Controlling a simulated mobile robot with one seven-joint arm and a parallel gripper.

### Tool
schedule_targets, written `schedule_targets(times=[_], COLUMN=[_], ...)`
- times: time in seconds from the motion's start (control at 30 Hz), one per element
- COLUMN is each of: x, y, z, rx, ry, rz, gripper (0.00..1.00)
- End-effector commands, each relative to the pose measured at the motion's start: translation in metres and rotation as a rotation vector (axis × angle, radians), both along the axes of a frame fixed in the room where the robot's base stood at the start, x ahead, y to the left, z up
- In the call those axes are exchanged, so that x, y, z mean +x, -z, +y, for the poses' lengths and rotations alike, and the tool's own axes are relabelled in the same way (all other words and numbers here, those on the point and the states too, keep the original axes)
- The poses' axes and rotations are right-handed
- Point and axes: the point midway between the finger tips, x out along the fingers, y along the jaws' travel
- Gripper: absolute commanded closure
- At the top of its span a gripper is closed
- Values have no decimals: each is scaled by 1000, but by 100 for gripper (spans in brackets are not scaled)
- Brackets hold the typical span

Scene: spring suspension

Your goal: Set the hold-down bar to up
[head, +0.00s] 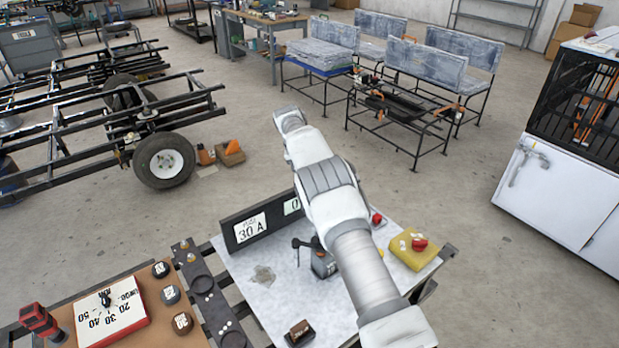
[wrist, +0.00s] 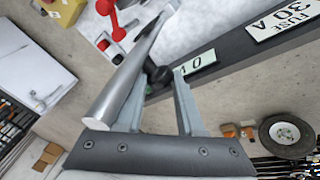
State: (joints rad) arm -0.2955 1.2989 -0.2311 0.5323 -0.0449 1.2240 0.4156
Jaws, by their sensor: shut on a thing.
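In the wrist view, my gripper (wrist: 164,76) has its two fingers close around a dark round knob (wrist: 157,73), with a narrow gap between the tips. A thick silver-grey rod (wrist: 130,82), which may be the hold-down bar, slants from lower left to upper right and passes in front of the left finger. I cannot tell whether knob and rod are joined. In the head view, my arm hides my gripper and the held thing. A dark device with a black handle (head: 322,261) stands on the bench just left of my arm.
The light bench top (head: 285,290) carries a sign panel reading 30 A (head: 251,228) and a yellow box with a red button (head: 413,249). A red-topped control (head: 376,219) is right of my arm. A dial board (head: 113,308) stands left.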

Motion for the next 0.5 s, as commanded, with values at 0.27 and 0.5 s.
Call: schedule_targets(times=[0.27, 0.5], x=[-1, -1], y=[7, 7], z=[12, 11], rx=[22, 21], ry=[-10, -9], rz=[-1, 0], gripper=[100, 31])
